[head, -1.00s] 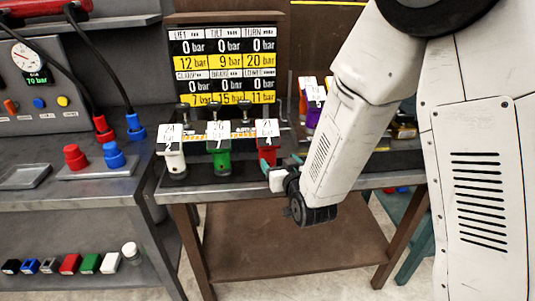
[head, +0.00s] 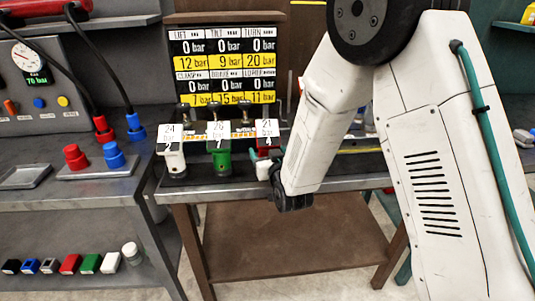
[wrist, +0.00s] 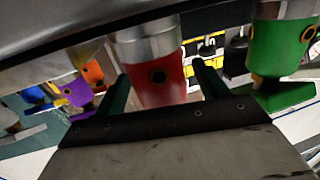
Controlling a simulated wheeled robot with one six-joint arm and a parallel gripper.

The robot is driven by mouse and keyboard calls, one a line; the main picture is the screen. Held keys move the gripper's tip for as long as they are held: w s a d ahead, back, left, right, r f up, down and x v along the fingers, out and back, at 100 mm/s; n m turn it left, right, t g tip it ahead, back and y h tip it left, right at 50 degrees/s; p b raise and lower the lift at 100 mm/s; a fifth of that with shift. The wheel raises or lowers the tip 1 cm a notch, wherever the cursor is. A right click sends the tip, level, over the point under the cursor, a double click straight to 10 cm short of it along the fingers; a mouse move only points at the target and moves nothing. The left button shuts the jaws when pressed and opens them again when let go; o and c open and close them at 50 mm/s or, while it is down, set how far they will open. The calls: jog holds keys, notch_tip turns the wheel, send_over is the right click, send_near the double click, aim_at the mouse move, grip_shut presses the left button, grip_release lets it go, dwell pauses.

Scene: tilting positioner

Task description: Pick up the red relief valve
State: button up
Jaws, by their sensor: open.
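The red relief valve (head: 264,153) stands at the right end of a row of three valves on the bench, under a white tag reading 21. My arm partly hides it in the head view. In the wrist view the red valve (wrist: 157,77) is large, with a metal upper part and a dark round port. My gripper (wrist: 162,88) is open, one green finger on either side of the red body in that view. I cannot tell whether the fingers touch it.
The green valve (head: 219,158) stands close beside the red one, and the white valve (head: 174,160) farther left. A pressure board (head: 222,65) rises behind.

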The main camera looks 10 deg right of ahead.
jog(key=c, duration=1.4)
jog(key=shift+r, duration=0.1)
grip_shut()
